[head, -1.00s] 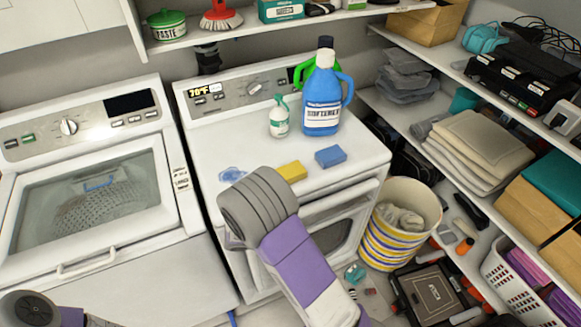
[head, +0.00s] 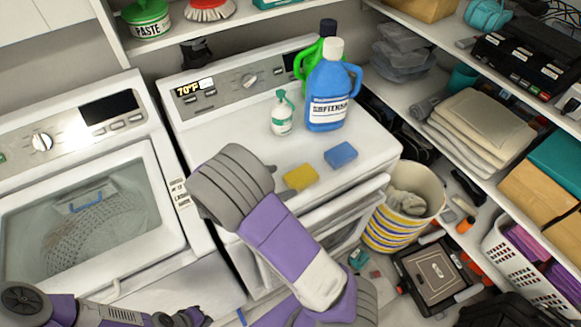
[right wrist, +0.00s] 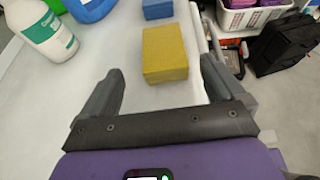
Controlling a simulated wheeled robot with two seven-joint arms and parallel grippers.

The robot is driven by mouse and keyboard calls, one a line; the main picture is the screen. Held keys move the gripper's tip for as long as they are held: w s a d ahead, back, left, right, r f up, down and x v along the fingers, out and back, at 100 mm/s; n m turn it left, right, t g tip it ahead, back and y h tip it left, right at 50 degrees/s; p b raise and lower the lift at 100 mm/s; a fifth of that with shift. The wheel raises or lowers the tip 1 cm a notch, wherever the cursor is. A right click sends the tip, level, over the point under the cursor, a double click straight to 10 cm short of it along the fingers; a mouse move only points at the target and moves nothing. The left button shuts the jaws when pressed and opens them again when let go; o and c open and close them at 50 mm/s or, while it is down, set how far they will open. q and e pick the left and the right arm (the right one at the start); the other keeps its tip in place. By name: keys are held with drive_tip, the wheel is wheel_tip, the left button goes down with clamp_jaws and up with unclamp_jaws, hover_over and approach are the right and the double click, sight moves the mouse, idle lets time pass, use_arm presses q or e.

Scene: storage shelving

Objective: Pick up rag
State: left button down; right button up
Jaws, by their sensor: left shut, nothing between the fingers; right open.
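I cannot pick out a rag for certain. A crumpled pale cloth (head: 408,203) lies in the striped basket (head: 397,237) beside the dryer, and folded cloths (head: 480,125) lie on the right shelf. My right gripper (right wrist: 161,66) is open and empty over the white dryer top (head: 330,180). A yellow sponge (right wrist: 165,53) lies ahead of its fingers, with a blue sponge (right wrist: 157,9) beyond. My left gripper (head: 188,317) shows at the bottom edge, shut and empty, away from the dryer top.
A spray bottle (head: 282,114), a blue softener jug (head: 327,95) and a green jug (head: 310,62) stand at the back of the dryer top. The washer (head: 70,150) stands left.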

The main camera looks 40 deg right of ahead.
sight(295, 179)
drive_tip(key=shift+d+f, duration=0.15)
drive_tip(key=shift+d, duration=0.2)
drive_tip(key=x, duration=0.4)
drive_tip(key=b+x, duration=0.1)
drive_tip(key=x, duration=0.1)
drive_tip(key=shift+s+d+f, duration=0.2)
drive_tip(key=shift+s+d, duration=0.1)
drive_tip(key=c, duration=1)
